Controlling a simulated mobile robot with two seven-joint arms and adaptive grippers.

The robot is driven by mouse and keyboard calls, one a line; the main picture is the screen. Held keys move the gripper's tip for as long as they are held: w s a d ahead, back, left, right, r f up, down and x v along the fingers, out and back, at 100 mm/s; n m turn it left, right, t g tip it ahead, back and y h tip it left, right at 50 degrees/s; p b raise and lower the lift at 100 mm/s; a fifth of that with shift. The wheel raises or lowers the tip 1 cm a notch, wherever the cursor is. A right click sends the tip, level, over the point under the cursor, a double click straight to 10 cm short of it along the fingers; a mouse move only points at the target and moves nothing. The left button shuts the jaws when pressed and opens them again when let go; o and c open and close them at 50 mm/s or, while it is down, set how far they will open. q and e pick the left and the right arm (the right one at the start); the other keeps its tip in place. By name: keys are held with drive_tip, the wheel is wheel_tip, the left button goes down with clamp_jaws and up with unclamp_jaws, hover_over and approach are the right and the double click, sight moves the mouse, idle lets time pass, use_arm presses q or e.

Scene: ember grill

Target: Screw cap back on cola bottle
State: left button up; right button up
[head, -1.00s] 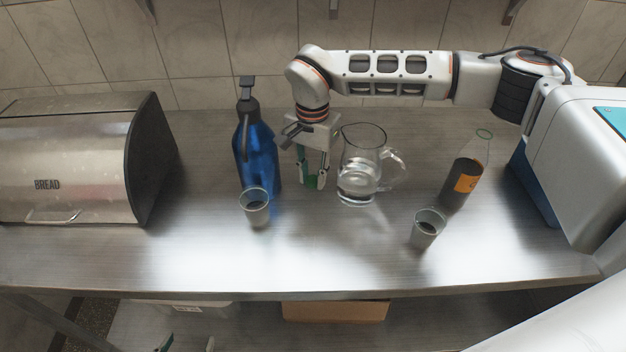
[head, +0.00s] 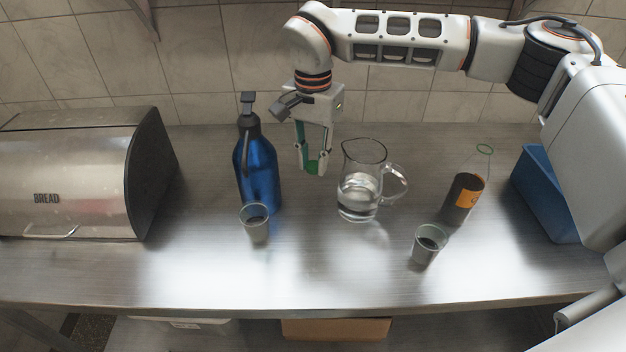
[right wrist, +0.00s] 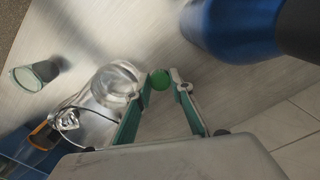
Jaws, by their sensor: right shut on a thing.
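The cola bottle (head: 464,195) stands upright on the steel counter at the right, with dark cola low inside, an orange label and an open top with a green ring. My right gripper (head: 313,169) is above the counter between the blue pump bottle and the glass pitcher, well left of the cola bottle. It is shut on the green cap (right wrist: 160,79), which shows between the fingertips in the right wrist view. In the head view the cap is a small green patch between the fingers. My left gripper is in neither view now.
The glass pitcher (head: 358,190) with water stands between my right gripper and the cola bottle. A blue pump bottle (head: 257,170) is just left of the gripper. Two cups (head: 256,225) (head: 428,245) stand in front. A blue bin (head: 545,195) and bread box (head: 75,180) flank the counter.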

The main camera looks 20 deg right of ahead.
sight(313, 166)
wheel_tip(313, 166, up, 11)
drive_tip(key=shift+f, duration=0.15)
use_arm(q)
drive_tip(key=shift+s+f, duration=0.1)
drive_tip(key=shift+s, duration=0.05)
use_arm(e)
drive_tip(key=shift+s, duration=0.1)
